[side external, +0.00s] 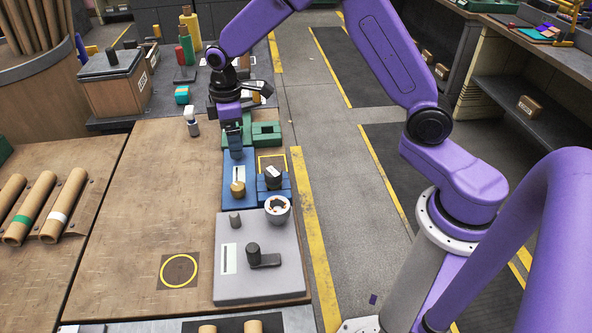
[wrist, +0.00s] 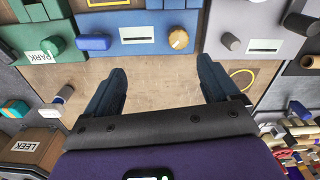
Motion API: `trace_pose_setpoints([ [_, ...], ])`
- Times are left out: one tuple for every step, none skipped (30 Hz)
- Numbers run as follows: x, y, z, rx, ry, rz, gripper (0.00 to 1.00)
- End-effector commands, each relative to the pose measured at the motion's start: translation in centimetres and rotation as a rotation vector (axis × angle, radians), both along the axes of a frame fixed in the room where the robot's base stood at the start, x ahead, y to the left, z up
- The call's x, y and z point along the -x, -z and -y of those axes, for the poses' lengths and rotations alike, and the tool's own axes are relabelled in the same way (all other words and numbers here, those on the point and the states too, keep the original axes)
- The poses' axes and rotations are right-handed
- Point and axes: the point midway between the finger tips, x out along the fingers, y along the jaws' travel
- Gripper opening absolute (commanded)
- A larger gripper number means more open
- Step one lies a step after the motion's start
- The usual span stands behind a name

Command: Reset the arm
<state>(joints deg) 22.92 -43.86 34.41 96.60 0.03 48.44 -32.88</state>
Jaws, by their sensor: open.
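My gripper (side external: 235,148) hangs over the far part of the wooden bench in the side view, near the green fixture and the blue panel. In the wrist view my gripper (wrist: 163,72) has its two dark blue fingers wide apart. Only bare wooden board shows between them, and nothing is held. The green fixture (side external: 267,140) also shows in the wrist view (wrist: 22,38), with a PARK label (wrist: 40,57) on its front. The blue panel (side external: 229,192) has a tan knob (side external: 238,189), which shows in the wrist view (wrist: 178,38) too.
A grey panel (side external: 285,290) with a dark lever (side external: 255,256) stands at the bench's right edge. A white cup-like ring (side external: 278,209) sits at its far corner. A yellow circle (side external: 165,272) marks the board. Cardboard tubes (side external: 65,205) lie left. The middle board is clear.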

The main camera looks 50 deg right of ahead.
Motion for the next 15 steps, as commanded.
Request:
trace_pose_setpoints([
  [1.8,-1.2,-0.8,-0.002,-0.013,0.004,0.89],
  [2.8,-1.8,-1.2,-0.003,-0.018,0.005,0.89],
  [4.2,-2.4,-1.6,-0.003,-0.025,0.005,0.89],
  [5.3,-3.0,-1.9,-0.003,-0.029,0.005,0.89],
  [6.4,-3.4,-2.1,-0.004,-0.034,0.006,0.89],
  [7.8,-4.0,-2.4,-0.005,-0.040,0.006,0.89],
  [9.0,-4.5,-2.6,-0.006,-0.045,0.006,0.89],
  [10.1,-4.9,-2.7,-0.007,-0.050,0.007,0.89],
  [11.6,-5.4,-2.8,-0.008,-0.057,0.008,0.89],
  [12.7,-5.7,-2.8,-0.009,-0.060,0.008,0.89],
  [13.9,-6.1,-2.8,-0.009,-0.066,0.009,0.89],
  [15.4,-6.5,-2.7,-0.011,-0.072,0.009,0.89],
  [16.5,-6.8,-2.6,-0.011,-0.077,0.009,0.89],
  [17.7,-7.0,-2.5,-0.011,-0.082,0.009,0.89],
  [19.2,-7.3,-2.2,-0.013,-0.088,0.009,0.89],
])
